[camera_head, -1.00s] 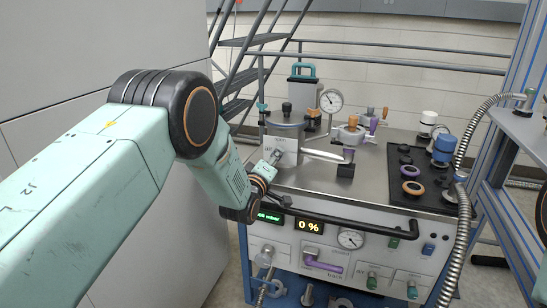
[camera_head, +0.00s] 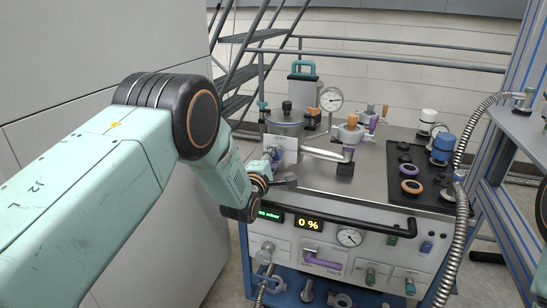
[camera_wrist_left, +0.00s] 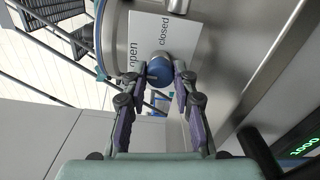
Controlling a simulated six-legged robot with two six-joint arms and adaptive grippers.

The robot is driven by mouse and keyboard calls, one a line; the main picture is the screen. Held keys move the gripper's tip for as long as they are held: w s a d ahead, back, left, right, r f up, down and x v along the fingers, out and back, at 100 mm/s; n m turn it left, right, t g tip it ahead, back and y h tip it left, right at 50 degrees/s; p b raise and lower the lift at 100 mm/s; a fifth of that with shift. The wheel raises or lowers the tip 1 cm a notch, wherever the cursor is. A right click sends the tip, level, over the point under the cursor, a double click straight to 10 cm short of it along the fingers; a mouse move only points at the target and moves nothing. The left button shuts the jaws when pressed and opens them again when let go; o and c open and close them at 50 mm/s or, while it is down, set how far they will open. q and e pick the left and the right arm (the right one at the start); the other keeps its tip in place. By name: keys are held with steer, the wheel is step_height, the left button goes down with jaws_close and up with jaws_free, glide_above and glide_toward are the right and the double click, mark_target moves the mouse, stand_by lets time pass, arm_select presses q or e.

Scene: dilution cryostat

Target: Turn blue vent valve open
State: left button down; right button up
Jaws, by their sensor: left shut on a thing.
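The blue vent valve (camera_wrist_left: 159,74) is a round blue knob with a grey hub, in front of a white plate (camera_wrist_left: 163,38) marked "open" and "closed" in the wrist view. My left gripper (camera_wrist_left: 160,80) is shut on the knob, one finger on each side. In the head view my left gripper (camera_head: 272,158) is at the left end of the steel cabinet, beside the vessel with the white plate. It largely hides the knob there. I cannot tell which word the knob points to. My right gripper is not in view.
A black tray (camera_head: 425,185) with coloured parts lies at right.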

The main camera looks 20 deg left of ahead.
arm_select(q)
steer(key=shift+d, duration=0.1)
stand_by(0.3)
steer(key=shift+r, duration=0.1)
steer(key=c, duration=1.1)
jaws_free()
steer(key=shift+o, duration=0.2)
steer(key=s, duration=1.2)
steer(key=shift+a, duration=0.35)
